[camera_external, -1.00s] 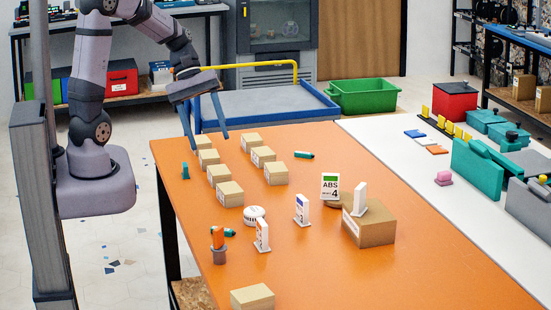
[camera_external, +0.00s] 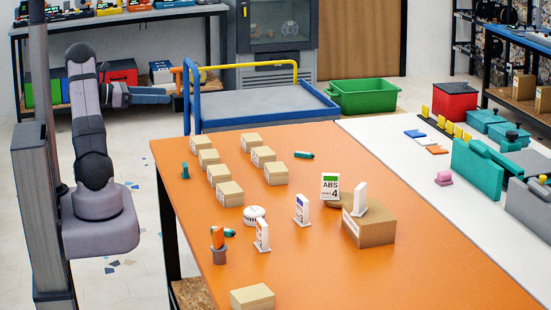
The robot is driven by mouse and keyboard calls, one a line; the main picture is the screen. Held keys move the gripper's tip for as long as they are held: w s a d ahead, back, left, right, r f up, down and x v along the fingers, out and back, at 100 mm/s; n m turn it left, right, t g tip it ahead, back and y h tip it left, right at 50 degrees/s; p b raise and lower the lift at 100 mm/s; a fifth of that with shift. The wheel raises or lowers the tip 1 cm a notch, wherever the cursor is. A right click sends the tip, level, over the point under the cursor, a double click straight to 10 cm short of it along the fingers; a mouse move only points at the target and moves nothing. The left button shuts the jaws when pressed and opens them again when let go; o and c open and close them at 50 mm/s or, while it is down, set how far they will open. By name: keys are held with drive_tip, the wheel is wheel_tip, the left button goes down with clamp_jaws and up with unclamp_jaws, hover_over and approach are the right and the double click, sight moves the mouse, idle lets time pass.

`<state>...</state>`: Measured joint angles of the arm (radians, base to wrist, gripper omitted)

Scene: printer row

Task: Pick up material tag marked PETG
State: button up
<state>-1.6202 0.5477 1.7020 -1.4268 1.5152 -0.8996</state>
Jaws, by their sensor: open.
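Several upright white tags stand on the orange table (camera_external: 420,265). One tag (camera_external: 330,184) has a green band and reads ABS with a 4. A tag with a blue-purple mark (camera_external: 302,210) and a tag with an orange mark (camera_external: 262,236) stand nearer the table's left side; their words are too small to read. Another white tag (camera_external: 360,199) is at the large cardboard box, its marking not visible. I cannot tell which is PETG. My gripper (camera_external: 182,88) is open and empty beyond the table's far left corner, by the cart handle, far from the tags and hard to make out.
Small cardboard boxes (camera_external: 230,193) stand in two rows at the table's far left. A white round item (camera_external: 254,215) and an orange-topped cylinder (camera_external: 218,246) are nearby. The cart (camera_external: 265,105) stands behind the table. The front right is clear.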

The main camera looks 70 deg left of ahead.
approach(185, 164)
drive_tip(key=w, duration=0.3)
drive_tip(key=shift+w+d+f+p, duration=0.1)
drive_tip(key=shift+w+f+p, duration=0.3)
drive_tip(key=shift+w, duration=0.75)
drive_tip(key=shift+w+f+p, duration=0.25)
drive_tip(key=shift+w+p, duration=0.3)
drive_tip(key=shift+w, duration=0.6)
drive_tip(key=shift+w+d+f+p, duration=0.1)
drive_tip(key=shift+w+f+p, duration=0.3)
drive_tip(key=shift+w, duration=0.75)
drive_tip(key=shift+r, duration=0.1)
drive_tip(key=shift+c, duration=0.5)
drive_tip(key=c, duration=1)
